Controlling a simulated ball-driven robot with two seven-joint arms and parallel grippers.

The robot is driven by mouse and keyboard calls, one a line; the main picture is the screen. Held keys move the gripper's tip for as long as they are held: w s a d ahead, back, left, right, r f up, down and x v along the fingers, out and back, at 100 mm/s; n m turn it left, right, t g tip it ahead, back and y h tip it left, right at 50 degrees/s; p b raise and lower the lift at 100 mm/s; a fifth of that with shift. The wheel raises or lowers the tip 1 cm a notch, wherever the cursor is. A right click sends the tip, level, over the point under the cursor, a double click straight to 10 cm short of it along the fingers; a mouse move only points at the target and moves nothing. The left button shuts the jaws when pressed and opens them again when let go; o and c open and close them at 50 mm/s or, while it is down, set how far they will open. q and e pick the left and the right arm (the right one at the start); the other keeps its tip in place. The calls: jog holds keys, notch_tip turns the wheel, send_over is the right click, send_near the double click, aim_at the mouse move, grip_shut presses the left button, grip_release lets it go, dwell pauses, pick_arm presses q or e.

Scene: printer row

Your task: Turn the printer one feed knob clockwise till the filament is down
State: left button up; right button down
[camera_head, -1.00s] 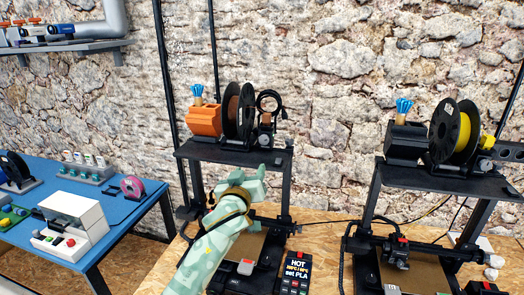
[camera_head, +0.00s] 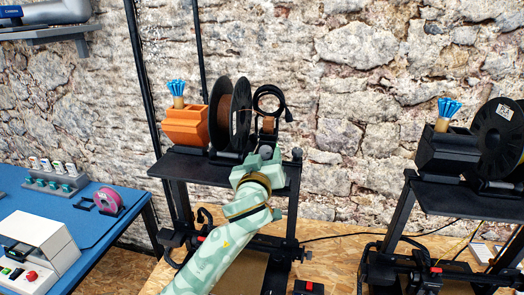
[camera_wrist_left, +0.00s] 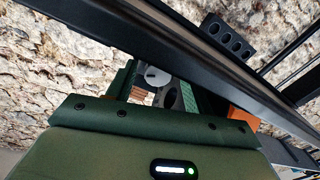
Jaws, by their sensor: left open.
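The left of the two printers (camera_head: 222,173) carries a brown filament spool (camera_head: 236,112) on its top shelf. A small feeder with a copper-coloured block (camera_head: 269,124) and a black cable loop stands right of the spool. My left gripper (camera_head: 264,156) is up at the shelf's front edge, just below that feeder, and hides part of it. In the left wrist view its green fingers (camera_wrist_left: 160,88) are open, with a round grey knob (camera_wrist_left: 157,76) and a brown block (camera_wrist_left: 142,97) seen between them. I cannot tell whether the fingers touch the knob. My right gripper is out of view.
An orange box (camera_head: 186,126) with blue brushes stands left of the spool. A second printer (camera_head: 437,190) with a black spool (camera_head: 497,138) is to the right. A dark frame bar (camera_wrist_left: 200,50) crosses close above my fingers in the wrist view. A blue table (camera_head: 105,225) is at left.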

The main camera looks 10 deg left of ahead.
pick_arm(q)
jog(key=shift+s+d+r, duration=0.1)
jog(key=shift+r, duration=0.05)
jog(key=shift+c, duration=0.6)
jog(key=c, duration=0.9)
jog(key=shift+o, duration=0.2)
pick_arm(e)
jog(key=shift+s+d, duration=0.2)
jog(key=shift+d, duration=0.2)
pick_arm(q)
jog(key=shift+m, duration=0.3)
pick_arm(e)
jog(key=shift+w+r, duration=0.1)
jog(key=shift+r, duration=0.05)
pick_arm(q)
jog(key=shift+r+m+p, duration=0.1)
jog(key=shift+m+p, duration=0.75)
jog(key=shift+m, duration=0.35)
jog(key=m+p, duration=0.1)
jog(key=m, duration=0.1)
jog(key=shift+m, duration=0.4)
jog(key=shift+m+p, duration=0.35)
jog(key=shift+m, duration=0.25)
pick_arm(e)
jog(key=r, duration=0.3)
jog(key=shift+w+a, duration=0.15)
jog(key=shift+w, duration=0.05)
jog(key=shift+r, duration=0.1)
